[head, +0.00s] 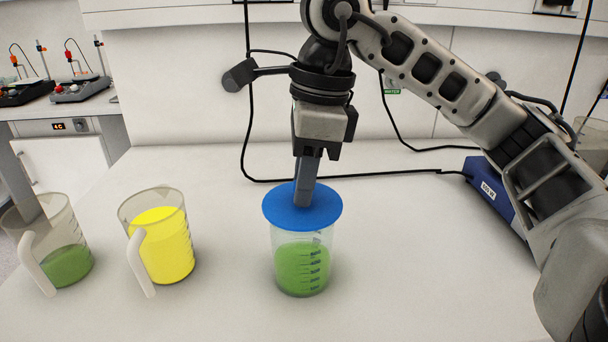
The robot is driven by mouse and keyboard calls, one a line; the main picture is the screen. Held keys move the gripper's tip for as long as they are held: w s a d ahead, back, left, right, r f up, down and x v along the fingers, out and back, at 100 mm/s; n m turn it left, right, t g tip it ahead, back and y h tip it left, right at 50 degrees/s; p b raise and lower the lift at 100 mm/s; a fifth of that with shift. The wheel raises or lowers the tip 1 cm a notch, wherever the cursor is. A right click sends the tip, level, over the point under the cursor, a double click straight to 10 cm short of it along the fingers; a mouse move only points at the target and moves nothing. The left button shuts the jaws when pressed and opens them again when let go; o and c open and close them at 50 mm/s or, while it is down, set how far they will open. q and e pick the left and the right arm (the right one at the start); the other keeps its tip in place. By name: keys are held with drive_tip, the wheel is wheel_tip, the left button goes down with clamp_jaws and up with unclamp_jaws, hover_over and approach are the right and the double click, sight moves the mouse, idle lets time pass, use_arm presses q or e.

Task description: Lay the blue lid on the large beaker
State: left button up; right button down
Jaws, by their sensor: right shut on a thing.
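The blue lid (274,207) is a flat round disc at the middle of the head view. It lies level over the mouth of a clear beaker (302,262) with green liquid and a printed scale. The lid hides the rim, so I cannot tell whether it touches all round. My right gripper (305,190) points straight down from above and is shut at the lid's middle; the part it grips is hidden by the fingers. My left gripper is not in view.
A jug with yellow liquid (168,248) and a jug with dark green liquid (70,263) stand to the left. A blue device (489,187) with a black cable stands at the right rear. The white table (215,300) is clear between jug and beaker.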

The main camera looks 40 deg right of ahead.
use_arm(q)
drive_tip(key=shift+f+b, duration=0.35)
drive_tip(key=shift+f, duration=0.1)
use_arm(e)
drive_tip(key=shift+f, duration=0.5)
drive_tip(key=c, duration=1.1)
unclamp_jaws()
drive_tip(key=shift+c, duration=0.2)
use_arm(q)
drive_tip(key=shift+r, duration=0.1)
use_arm(e)
drive_tip(key=shift+r, duration=0.1)
wheel_tip(320, 180, up, 8)
drive_tip(key=d+p, duration=0.1)
drive_tip(key=p, duration=0.1)
wheel_tip(320, 180, up, 8)
drive_tip(key=p, duration=0.4)
hover_over(313, 201)
drive_tip(key=d, duration=0.1)
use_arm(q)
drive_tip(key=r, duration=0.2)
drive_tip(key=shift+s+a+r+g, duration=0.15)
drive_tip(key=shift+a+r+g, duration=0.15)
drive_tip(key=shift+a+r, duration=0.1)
use_arm(e)
drive_tip(key=shift+s, duration=0.35)
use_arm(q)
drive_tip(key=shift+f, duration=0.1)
use_arm(e)
drive_tip(key=shift+f, duration=0.2)
